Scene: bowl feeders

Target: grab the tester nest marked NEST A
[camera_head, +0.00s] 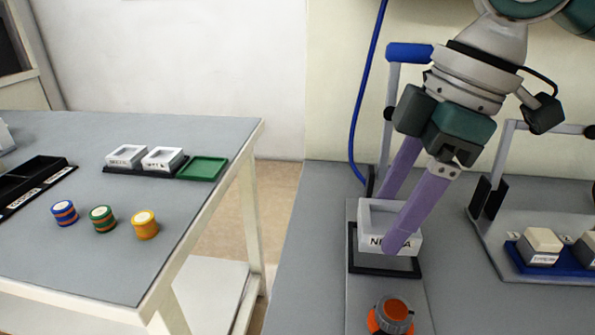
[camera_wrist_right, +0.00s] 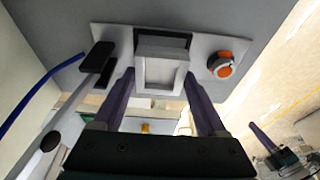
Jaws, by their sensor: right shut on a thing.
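The white tester nest (camera_head: 376,217), a small open box whose front label is partly covered by a finger, is on a black base frame (camera_head: 384,264) on the right table. My right gripper (camera_head: 387,222) comes down from the upper right and is shut on the nest, with one purple finger across its front and the other behind it. In the right wrist view the nest (camera_wrist_right: 159,72) sits between the two purple fingers (camera_wrist_right: 160,95). I cannot tell whether the nest is lifted off the base.
An orange-and-grey knob (camera_head: 392,314) stands in front of the nest. A blue-handled lever (camera_head: 409,53) rises behind it. A blue tray with pale blocks (camera_head: 542,240) is at right. The left table holds two white nests (camera_head: 144,157), a green tray (camera_head: 203,168) and coloured round stacks (camera_head: 103,219).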

